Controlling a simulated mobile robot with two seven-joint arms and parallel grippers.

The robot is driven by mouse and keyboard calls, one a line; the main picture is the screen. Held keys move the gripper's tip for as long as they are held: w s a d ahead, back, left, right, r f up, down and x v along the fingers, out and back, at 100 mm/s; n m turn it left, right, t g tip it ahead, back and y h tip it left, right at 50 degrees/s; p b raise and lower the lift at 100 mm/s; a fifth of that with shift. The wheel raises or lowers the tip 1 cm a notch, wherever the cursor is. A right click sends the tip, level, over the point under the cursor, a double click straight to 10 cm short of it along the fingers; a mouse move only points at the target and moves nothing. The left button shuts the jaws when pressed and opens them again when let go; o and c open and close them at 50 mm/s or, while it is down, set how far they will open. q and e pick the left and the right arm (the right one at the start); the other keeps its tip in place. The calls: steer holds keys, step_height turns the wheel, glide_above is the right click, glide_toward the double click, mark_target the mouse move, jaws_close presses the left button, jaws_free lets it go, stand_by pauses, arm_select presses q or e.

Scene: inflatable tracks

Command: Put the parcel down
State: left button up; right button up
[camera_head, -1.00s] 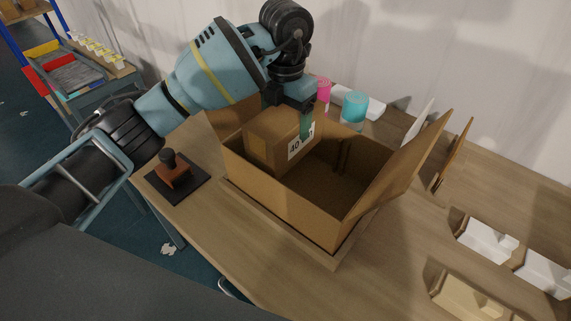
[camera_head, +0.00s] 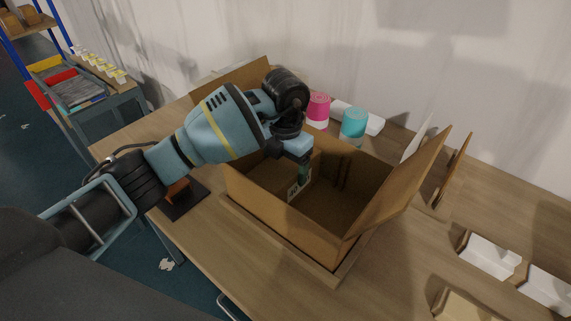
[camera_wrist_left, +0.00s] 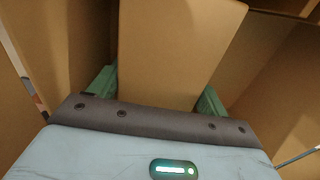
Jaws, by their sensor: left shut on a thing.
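The parcel is a small brown carton with a white printed label (camera_head: 294,191), low inside the left part of the large open cardboard box (camera_head: 313,233). My left gripper (camera_head: 303,176) reaches down into the box and is shut on the parcel. In the left wrist view the parcel (camera_wrist_left: 174,50) fills the space between the two green fingers (camera_wrist_left: 157,92). The arm and the box's front wall hide much of the parcel in the head view. I cannot tell whether it touches the box floor. My right gripper is not in view.
The box stands on a wooden table (camera_head: 420,262) with its flaps up. A pink roll (camera_head: 318,108) and a teal roll (camera_head: 353,125) stand behind it. A dark stamp-like item (camera_head: 184,198) sits at the left. White folded pieces (camera_head: 488,254) lie in holders at the right.

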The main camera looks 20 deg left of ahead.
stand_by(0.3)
arm_select(q)
steer(key=o, duration=1.5)
steer(key=shift+c, duration=0.2)
steer(key=shift+r, duration=0.1)
steer(key=shift+r, duration=3.75)
